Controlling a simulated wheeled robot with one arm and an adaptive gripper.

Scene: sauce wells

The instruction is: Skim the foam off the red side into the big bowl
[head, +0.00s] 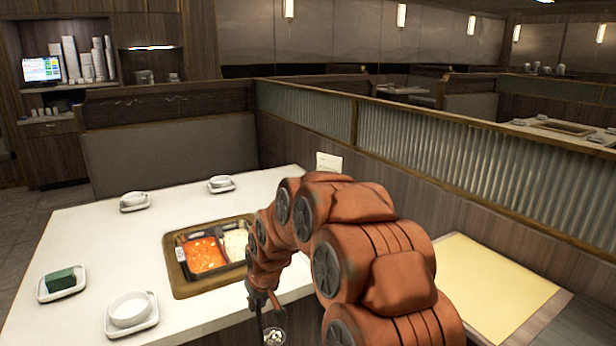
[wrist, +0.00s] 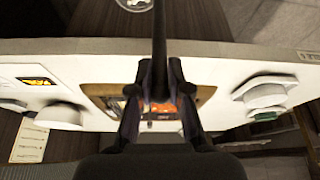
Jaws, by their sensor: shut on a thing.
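A dark two-part pot sits in a brown-framed well in the white table. Its red side (head: 206,256) is on the left, with pale flecks on top that may be foam. Its whitish side (head: 236,243) is on the right. The big bowl (head: 131,311) stands on a square saucer at the near left. My gripper (head: 262,304) is near the table's front edge, right of the pot, shut on a dark thin handle (wrist: 160,35). In the wrist view, my gripper (wrist: 160,80) partly hides the red side (wrist: 165,108).
Two small bowls (head: 134,200) (head: 220,182) stand on saucers at the back. A green sponge (head: 61,280) lies on a dish at the far left. A corrugated partition (head: 430,146) bounds the right.

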